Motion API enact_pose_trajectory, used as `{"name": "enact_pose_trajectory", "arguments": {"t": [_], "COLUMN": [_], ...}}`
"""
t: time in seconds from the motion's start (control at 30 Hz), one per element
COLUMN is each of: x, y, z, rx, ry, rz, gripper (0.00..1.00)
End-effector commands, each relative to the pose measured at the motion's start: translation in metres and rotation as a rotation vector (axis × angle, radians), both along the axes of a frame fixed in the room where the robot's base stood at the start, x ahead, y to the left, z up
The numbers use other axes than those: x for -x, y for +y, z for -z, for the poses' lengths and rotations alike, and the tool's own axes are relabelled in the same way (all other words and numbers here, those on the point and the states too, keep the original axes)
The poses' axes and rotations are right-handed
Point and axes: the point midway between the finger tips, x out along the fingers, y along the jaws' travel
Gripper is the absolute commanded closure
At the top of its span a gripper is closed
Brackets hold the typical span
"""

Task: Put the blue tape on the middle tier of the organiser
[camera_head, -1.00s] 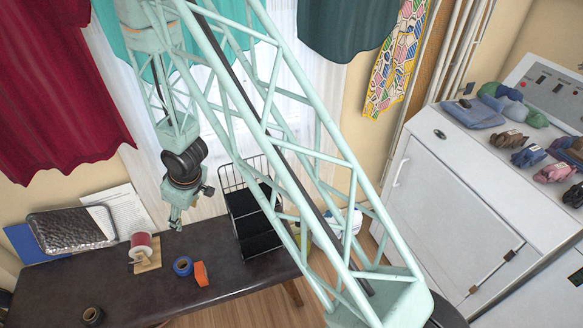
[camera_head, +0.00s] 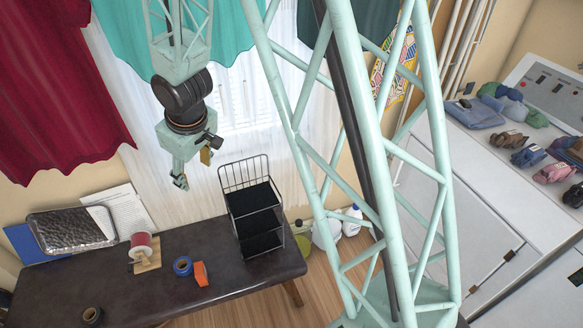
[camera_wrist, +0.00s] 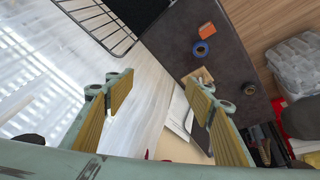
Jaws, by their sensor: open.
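The blue tape (camera_head: 177,268) is a small roll lying on the dark table; it also shows in the wrist view (camera_wrist: 201,53). The organiser (camera_head: 268,213) is a black wire rack with stepped tiers, standing at the table's right end. Its middle tier (camera_head: 258,222) looks empty. Part of the organiser shows at the top of the wrist view (camera_wrist: 122,38). My gripper (camera_head: 193,168) is above the table, left of the organiser in the picture and apart from the tape. In the wrist view its fingers (camera_wrist: 160,92) are spread with nothing between them.
An orange block (camera_head: 200,274) lies right beside the blue tape. A red spool on a wooden stand (camera_head: 144,252), a metal tray (camera_head: 68,230) and a dark tape roll (camera_head: 92,315) are on the table (camera_head: 130,290). A curtained window is behind my gripper.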

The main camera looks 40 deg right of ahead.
Motion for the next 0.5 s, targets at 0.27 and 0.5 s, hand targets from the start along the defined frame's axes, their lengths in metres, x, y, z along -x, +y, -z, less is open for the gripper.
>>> {"name": "enact_pose_trajectory", "arguments": {"t": [0.27, 0.5], "x": [0.026, 0.052], "y": [-0.016, -0.028], "z": [-0.050, -0.089], "rx": [0.004, 0.004], "ry": [-0.005, -0.007], "rz": [0.056, 0.104], "gripper": [0.50, 0.50]}}
